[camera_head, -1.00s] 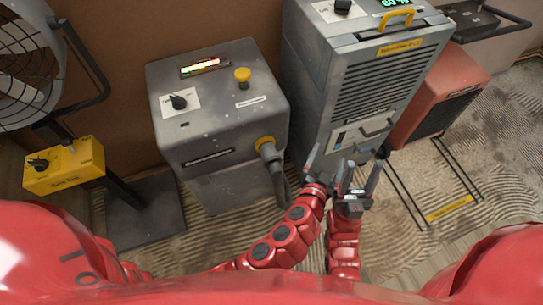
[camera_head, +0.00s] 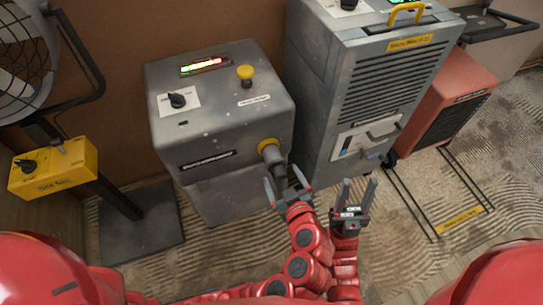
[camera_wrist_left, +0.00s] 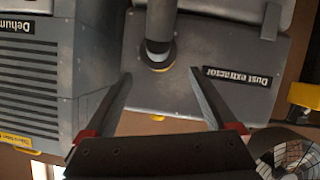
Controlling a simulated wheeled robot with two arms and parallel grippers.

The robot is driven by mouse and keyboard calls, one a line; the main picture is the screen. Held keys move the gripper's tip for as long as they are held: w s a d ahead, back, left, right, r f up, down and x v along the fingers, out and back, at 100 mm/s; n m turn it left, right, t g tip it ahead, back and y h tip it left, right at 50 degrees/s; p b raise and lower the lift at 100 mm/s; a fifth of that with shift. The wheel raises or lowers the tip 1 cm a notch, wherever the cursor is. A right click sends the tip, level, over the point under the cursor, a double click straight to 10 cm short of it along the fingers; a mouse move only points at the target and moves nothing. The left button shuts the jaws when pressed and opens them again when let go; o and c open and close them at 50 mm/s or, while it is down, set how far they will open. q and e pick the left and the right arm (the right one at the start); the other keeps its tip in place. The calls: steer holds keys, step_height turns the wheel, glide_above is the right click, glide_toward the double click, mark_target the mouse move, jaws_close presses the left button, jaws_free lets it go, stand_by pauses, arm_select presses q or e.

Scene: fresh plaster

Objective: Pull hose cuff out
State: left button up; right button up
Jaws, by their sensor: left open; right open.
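The grey hose cuff (camera_head: 273,157) sits in the yellow-ringed port (camera_head: 267,145) on the front of the grey dust extractor (camera_head: 215,125). In the left wrist view the cuff (camera_wrist_left: 158,35) shows above and between my fingers, with its port below it. My left gripper (camera_head: 288,187) is open close below the cuff; its fingers look apart from it, though the exact gap is unclear. In the left wrist view my left gripper (camera_wrist_left: 160,75) is spread wide and empty. My right gripper (camera_head: 358,192) is open and empty, right of the left one. The lower hose is partly hidden.
A grey dehumidifier (camera_head: 345,90) stands close right of the extractor, with a red heater (camera_head: 450,105) beyond it. A yellow box (camera_head: 52,168) on a stand and a fan (camera_head: 25,60) are at left. Ridged floor (camera_head: 240,240) lies open in front.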

mark_target(272, 156)
arm_select(q)
steer(key=x, duration=1.1)
steer(key=shift+d, duration=0.1)
jaws_close()
